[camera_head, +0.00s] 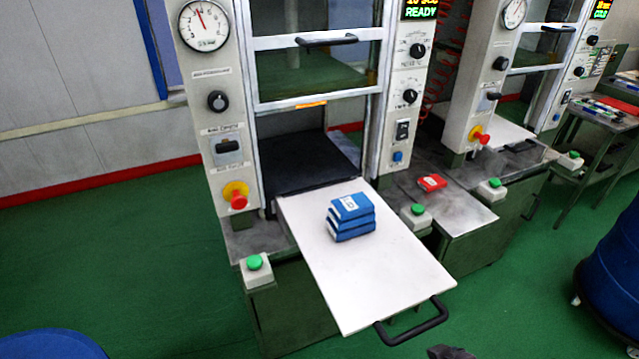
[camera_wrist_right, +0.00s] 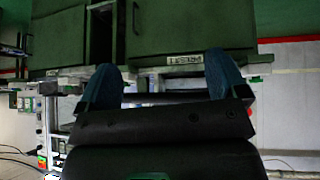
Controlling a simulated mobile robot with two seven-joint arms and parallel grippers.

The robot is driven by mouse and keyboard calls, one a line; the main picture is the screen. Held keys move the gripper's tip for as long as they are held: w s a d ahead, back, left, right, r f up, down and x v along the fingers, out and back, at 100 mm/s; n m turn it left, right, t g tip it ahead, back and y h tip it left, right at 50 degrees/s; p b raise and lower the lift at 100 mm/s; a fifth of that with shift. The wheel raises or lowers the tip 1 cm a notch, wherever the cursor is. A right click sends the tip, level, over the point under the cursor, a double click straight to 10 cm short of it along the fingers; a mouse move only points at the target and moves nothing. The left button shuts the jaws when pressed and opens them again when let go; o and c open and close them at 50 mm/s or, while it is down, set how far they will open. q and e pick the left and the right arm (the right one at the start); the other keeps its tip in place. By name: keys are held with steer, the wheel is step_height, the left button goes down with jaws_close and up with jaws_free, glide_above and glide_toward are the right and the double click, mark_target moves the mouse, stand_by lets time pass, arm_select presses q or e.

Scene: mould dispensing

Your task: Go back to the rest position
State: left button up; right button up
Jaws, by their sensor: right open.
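My right gripper (camera_wrist_right: 163,78) shows in the right wrist view with its two bluish fingers spread apart and nothing between them. Behind them is the green cabinet of a machine (camera_wrist_right: 190,28), and the picture looks upside down. In the head view only a small dark piece shows at the bottom edge, perhaps part of my right arm. My left gripper is in neither view.
The press (camera_head: 219,105) has its white tray (camera_head: 350,290) pulled out, with a black handle (camera_head: 412,326) in front. Several stacked blue blocks (camera_head: 351,216) lie on it. A red block (camera_head: 432,183) lies on the bench to the right. A blue drum (camera_head: 612,268) stands at right.

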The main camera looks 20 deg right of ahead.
step_height(320, 180, down, 5)
steer(key=w+t, duration=0.2)
steer(key=t, duration=0.2)
steer(key=shift+w+f+n+t+y, duration=0.2)
steer(key=shift+w+n+t+y, duration=0.1)
steer(key=shift+w+t, duration=0.1)
